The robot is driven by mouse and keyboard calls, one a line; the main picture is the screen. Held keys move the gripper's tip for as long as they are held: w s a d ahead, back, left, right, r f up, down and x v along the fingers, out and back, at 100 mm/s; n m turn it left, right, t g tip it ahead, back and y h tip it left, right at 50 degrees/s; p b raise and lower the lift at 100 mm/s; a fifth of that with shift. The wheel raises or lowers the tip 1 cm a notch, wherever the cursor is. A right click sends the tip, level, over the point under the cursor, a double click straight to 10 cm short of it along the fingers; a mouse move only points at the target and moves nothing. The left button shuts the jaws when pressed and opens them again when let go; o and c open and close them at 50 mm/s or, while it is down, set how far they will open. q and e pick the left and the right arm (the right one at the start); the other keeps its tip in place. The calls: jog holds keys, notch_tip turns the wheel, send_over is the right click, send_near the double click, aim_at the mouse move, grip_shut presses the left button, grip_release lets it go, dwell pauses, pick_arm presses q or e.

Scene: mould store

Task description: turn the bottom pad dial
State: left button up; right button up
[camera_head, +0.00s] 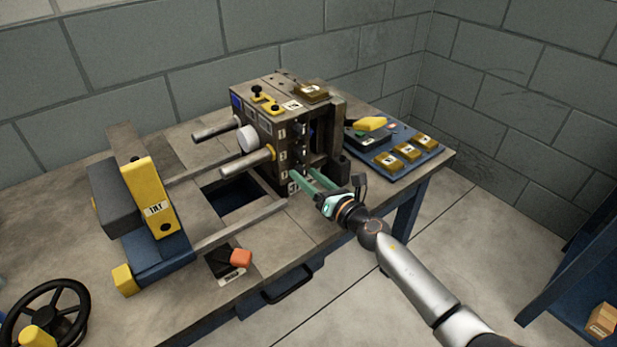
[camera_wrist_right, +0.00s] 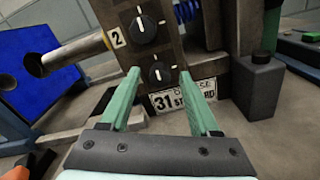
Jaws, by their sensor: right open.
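The bottom pad dial (camera_wrist_right: 157,72) is a black round knob with a white mark, low on the dark brown block (camera_head: 262,160). A similar dial (camera_wrist_right: 145,27) sits above it, beside a "2" label. My right gripper (camera_head: 303,178) is open in front of the block's lower corner. In the right wrist view its green fingers (camera_wrist_right: 160,76) are spread, with the bottom dial showing between their tips. I cannot tell whether they touch it. In the head view the fingers partly cover the dial area. My left gripper is not in view.
A plate marked "31" (camera_wrist_right: 182,97) is just below the dial. A dark post (camera_wrist_right: 258,85) stands to its right. Metal rods (camera_head: 248,160) stick out left of the block. A blue pad with yellow blocks (camera_head: 393,148) lies behind right. A black handle (camera_head: 288,286) is on the table's front.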

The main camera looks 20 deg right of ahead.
grip_shut()
dwell(0.3)
